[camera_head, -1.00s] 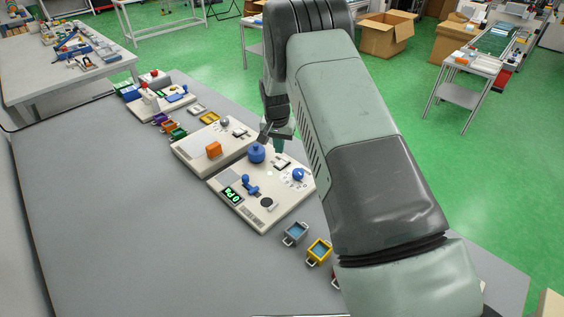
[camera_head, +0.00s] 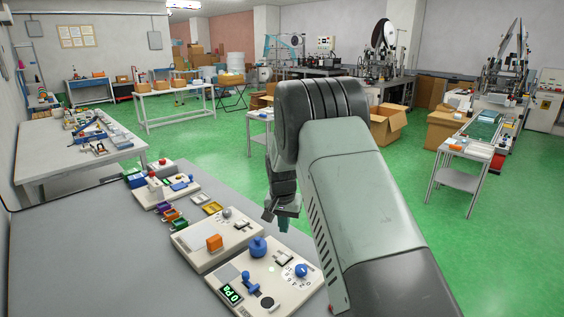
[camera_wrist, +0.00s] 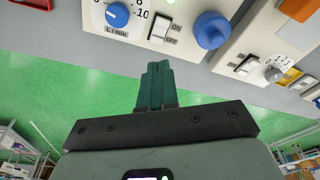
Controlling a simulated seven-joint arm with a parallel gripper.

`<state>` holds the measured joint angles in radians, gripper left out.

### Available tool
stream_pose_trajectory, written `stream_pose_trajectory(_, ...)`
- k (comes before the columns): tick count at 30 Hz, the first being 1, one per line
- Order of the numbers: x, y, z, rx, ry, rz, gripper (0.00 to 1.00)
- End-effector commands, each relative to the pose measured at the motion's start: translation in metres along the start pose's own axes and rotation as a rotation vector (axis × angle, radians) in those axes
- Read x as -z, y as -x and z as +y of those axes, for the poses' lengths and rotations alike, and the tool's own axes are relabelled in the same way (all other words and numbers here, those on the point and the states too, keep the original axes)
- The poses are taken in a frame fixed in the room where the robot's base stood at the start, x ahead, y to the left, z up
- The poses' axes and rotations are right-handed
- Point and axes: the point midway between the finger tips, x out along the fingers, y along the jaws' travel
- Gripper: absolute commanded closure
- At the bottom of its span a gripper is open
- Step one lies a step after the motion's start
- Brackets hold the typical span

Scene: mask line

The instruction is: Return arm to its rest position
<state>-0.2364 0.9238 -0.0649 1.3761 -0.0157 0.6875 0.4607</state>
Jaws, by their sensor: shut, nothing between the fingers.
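My gripper (camera_head: 283,224) hangs beside the far edge of the grey workbench in the head view, above the green floor. In the wrist view its two green fingers (camera_wrist: 155,88) are pressed together with nothing between them. My arm reaches across the right side of the head view. The nearest control panel (camera_head: 258,290) carries a blue knob, a blue lever, a dial and a green display reading "0 Pa". In the wrist view, its blue knob (camera_wrist: 212,30), ON/OFF switch and L/min dial (camera_wrist: 117,14) lie just beyond the fingertips, apart from them.
A second panel with an orange block (camera_head: 214,242) and a third panel (camera_head: 168,190) stand further left on the workbench (camera_head: 90,250). Small coloured bins (camera_head: 172,214) lie between them. A side table (camera_head: 455,180) and cardboard boxes (camera_head: 387,124) stand on the floor beyond.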

Motion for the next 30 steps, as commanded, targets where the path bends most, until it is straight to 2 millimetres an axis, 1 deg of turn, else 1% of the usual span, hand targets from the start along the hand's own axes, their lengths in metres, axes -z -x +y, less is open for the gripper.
stream_pose_trajectory(1, 0.002, 0.032, 0.006, 0.012, 0.003, 0.018, 1.00)
stream_pose_trajectory(2, 0.001, 0.050, 0.010, 0.017, 0.008, 0.025, 1.00)
stream_pose_trajectory(3, -0.001, 0.074, 0.017, 0.024, 0.015, 0.035, 1.00)
stream_pose_trajectory(5, -0.007, 0.109, 0.027, 0.034, 0.028, 0.050, 1.00)
stream_pose_trajectory(6, -0.013, 0.132, 0.035, 0.040, 0.036, 0.060, 1.00)
stream_pose_trajectory(8, -0.024, 0.164, 0.046, 0.049, 0.050, 0.075, 1.00)
stream_pose_trajectory(9, -0.032, 0.184, 0.054, 0.055, 0.060, 0.087, 1.00)
stream_pose_trajectory(11, -0.046, 0.213, 0.066, 0.062, 0.075, 0.103, 1.00)
stream_pose_trajectory(12, -0.058, 0.231, 0.074, 0.067, 0.085, 0.113, 1.00)
stream_pose_trajectory(14, -0.075, 0.256, 0.086, 0.073, 0.100, 0.132, 1.00)
stream_pose_trajectory(15, -0.088, 0.271, 0.095, 0.077, 0.111, 0.144, 1.00)
stream_pose_trajectory(17, -0.109, 0.291, 0.107, 0.081, 0.127, 0.162, 1.00)
stream_pose_trajectory(18, -0.123, 0.304, 0.115, 0.084, 0.138, 0.175, 1.00)
stream_pose_trajectory(20, -0.145, 0.320, 0.127, 0.086, 0.155, 0.194, 1.00)
stream_pose_trajectory(21, -0.162, 0.329, 0.135, 0.087, 0.166, 0.206, 1.00)
stream_pose_trajectory(22, -0.173, 0.334, 0.141, 0.088, 0.175, 0.215, 1.00)
stream_pose_trajectory(25, -0.214, 0.349, 0.159, 0.087, 0.204, 0.248, 1.00)
stream_pose_trajectory(27, -0.240, 0.354, 0.170, 0.085, 0.224, 0.269, 1.00)
stream_pose_trajectory(30, -0.272, 0.355, 0.182, 0.080, 0.247, 0.294, 1.00)
